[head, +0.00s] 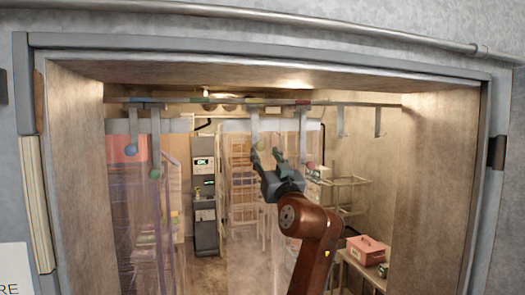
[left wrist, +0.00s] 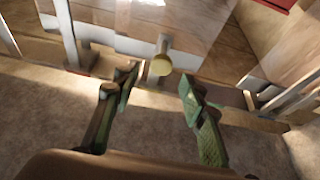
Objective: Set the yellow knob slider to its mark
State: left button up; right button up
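The yellow knob (head: 260,145) hangs at the lower end of a grey hanger below the overhead rail (head: 360,105), near the middle of the doorway. The rail carries small coloured patches; I cannot tell clearly which one is the yellow mark. My left gripper (head: 266,155) is raised just below and right of the knob, fingers spread. In the left wrist view the yellow knob (left wrist: 161,65) shows between and slightly beyond the open fingertips (left wrist: 158,82), with no clear contact. My right gripper is not in view.
A blue knob (head: 131,149) and a green knob (head: 154,173) hang at the left, a reddish knob (head: 310,165) at the right. Clear strip curtains hang behind. Inside are a grey cabinet (head: 205,205), racks and a red box (head: 366,247). The door frame borders the opening.

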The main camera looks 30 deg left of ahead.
pick_arm(q)
jog(key=v, duration=0.7)
jog(key=shift+s+d, duration=0.2)
jog(key=shift+d, duration=0.05)
